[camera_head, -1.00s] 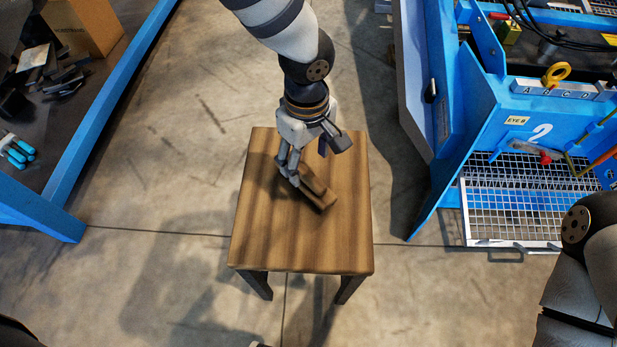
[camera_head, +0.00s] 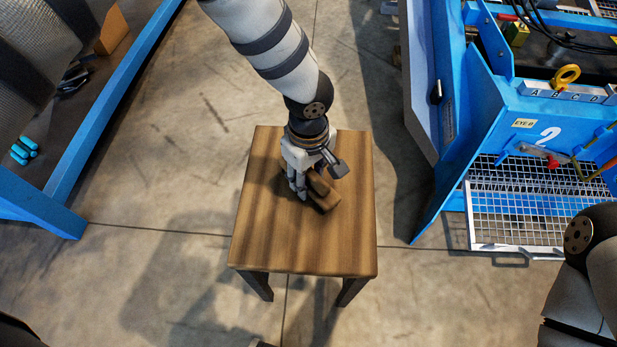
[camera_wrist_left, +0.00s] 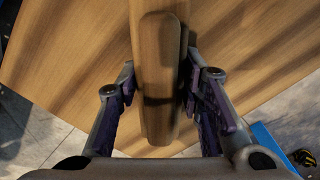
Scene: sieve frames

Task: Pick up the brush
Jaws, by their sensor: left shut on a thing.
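The brush (camera_head: 322,194) is a brown wooden piece at the middle of a small wooden table (camera_head: 270,240). My left gripper (camera_head: 300,192) comes down from above onto it and is shut on it. In the left wrist view the brush (camera_wrist_left: 160,75) lies lengthwise between the two fingers of my left gripper (camera_wrist_left: 160,110). Whether the brush still touches the table top cannot be told. Its bristles are not visible. Part of my right arm shows at the lower right, but its gripper is out of view.
A blue-framed bench (camera_head: 95,130) with cyan-handled items (camera_head: 24,150) stands at the left. A blue machine (camera_head: 540,125) with a wire-mesh tray (camera_head: 510,215) stands at the right. The table top around the brush is clear, and open concrete floor lies around the table.

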